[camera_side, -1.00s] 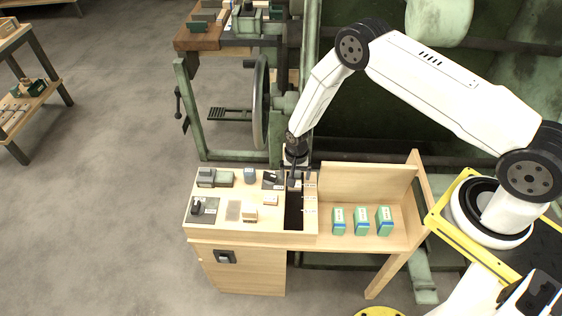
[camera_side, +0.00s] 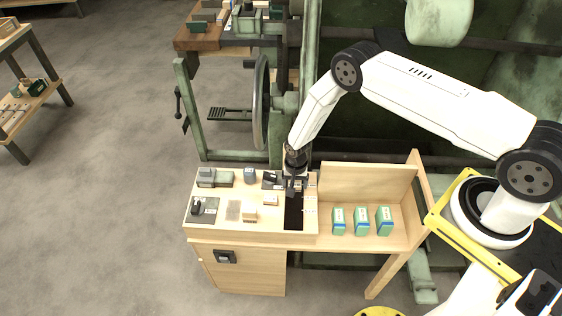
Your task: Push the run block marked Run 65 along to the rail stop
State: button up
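My gripper (camera_side: 295,188) is over the upper end of a dark slot (camera_side: 293,212) in the wooden bench top (camera_side: 265,228). Its fingers are small and dark here, and I cannot tell whether they are open or shut or touching anything. A light strip with small white labels (camera_side: 310,211) runs along the slot's right side. The labels are too small to read, so I cannot pick out the block marked Run 65 or the rail stop. My gripper hides the slot's upper end.
Three green boxes with white labels (camera_side: 361,221) stand on the right shelf. Left of the slot are a small tan block (camera_side: 250,214), a blue-grey block (camera_side: 249,176), a grey-green vise-like piece (camera_side: 207,177) and a dark pad (camera_side: 203,210). A wooden back panel (camera_side: 365,183) rises at the right.

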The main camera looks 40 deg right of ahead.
aim_at(295, 184)
jog(key=c, duration=0.7)
jog(key=o, duration=1)
jog(key=shift+o, duration=0.2)
jog(key=shift+r, duration=0.1)
jog(key=shift+r, duration=3.8)
